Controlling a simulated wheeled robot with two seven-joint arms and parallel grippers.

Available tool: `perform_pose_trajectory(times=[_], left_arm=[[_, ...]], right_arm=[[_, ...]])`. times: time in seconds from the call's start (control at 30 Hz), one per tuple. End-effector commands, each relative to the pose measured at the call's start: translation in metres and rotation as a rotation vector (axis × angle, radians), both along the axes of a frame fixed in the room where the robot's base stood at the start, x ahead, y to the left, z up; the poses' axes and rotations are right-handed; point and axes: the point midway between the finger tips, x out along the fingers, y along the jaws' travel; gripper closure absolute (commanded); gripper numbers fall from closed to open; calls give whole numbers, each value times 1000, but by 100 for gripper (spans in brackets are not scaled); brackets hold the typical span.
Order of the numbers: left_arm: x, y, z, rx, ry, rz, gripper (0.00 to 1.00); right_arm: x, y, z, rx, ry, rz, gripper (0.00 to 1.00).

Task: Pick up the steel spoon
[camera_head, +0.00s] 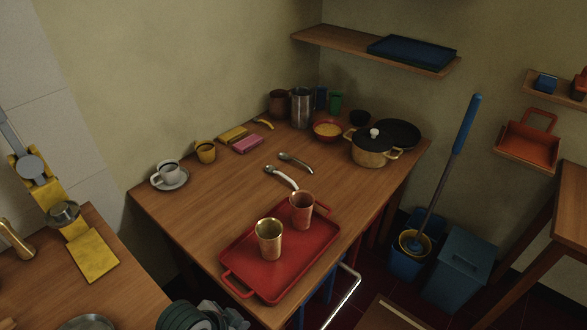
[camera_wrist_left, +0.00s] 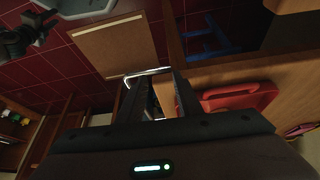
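Two spoons lie on the wooden table in the head view. One is a shiny spoon (camera_head: 282,178) with a pale handle; the other is a greyer metal spoon (camera_head: 296,162) just behind it. Both lie flat and apart, behind the red tray. My left gripper (camera_wrist_left: 160,92) shows its two dark fingers spread apart in the left wrist view, with no object held between them. It is near the table edge and the red tray, away from the spoons, which are not visible in that view. My right gripper is not in view.
The red tray (camera_head: 305,262) holds a brass cup (camera_head: 269,239) and a copper cup (camera_head: 301,211). A white cup (camera_head: 167,174) stands on a saucer at left. A lidded pot (camera_head: 372,150) stands at right. The wooden table (camera_head: 215,215) is clear left of the spoons.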

Motion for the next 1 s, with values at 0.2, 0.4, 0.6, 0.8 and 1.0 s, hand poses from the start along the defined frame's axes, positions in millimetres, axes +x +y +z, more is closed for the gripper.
perform_pose_trajectory(times=[0.2, 0.4, 0.6, 0.8, 1.0], left_arm=[[-37, 34, -20, 14, 42, 212, 68], [-62, 60, -36, 42, 69, 353, 68], [-88, 88, -69, 86, 104, 484, 68], [-100, 104, -119, 120, 129, 553, 68], [-104, 108, -169, 136, 150, 567, 68]], right_arm=[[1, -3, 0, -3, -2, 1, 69], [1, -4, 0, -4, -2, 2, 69], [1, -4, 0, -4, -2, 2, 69], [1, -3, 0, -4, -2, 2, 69], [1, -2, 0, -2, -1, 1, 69]])
